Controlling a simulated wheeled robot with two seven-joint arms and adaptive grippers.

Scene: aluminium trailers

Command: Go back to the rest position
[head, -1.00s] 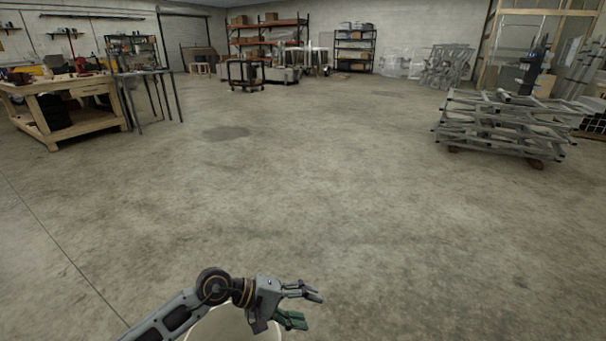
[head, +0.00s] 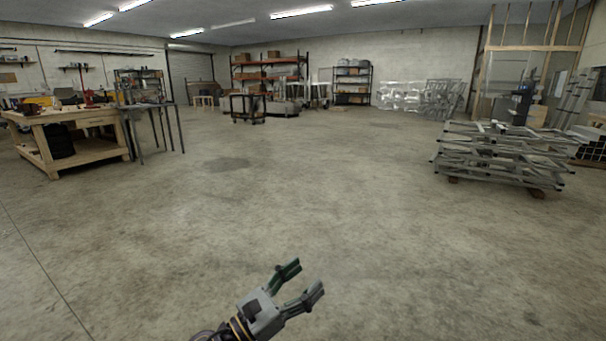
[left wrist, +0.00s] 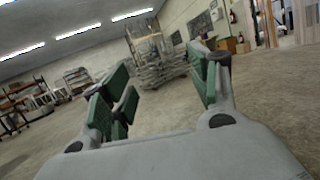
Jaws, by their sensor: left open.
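My left gripper (head: 303,281) is at the bottom centre of the head view, in the air above bare concrete floor, with its fingers pointing up and to the right. It is open, and nothing is between its fingers. The left wrist view also shows the spread green-padded fingers of my left gripper (left wrist: 165,100) with only the room beyond them. My right gripper is in neither view.
A wooden workbench (head: 88,119) stands at the left. A stack of aluminium frames (head: 500,155) is at the right. Orange-framed shelves (head: 268,66) and a dark cart (head: 247,108) stand at the back. The floor (head: 300,200) between them is clear.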

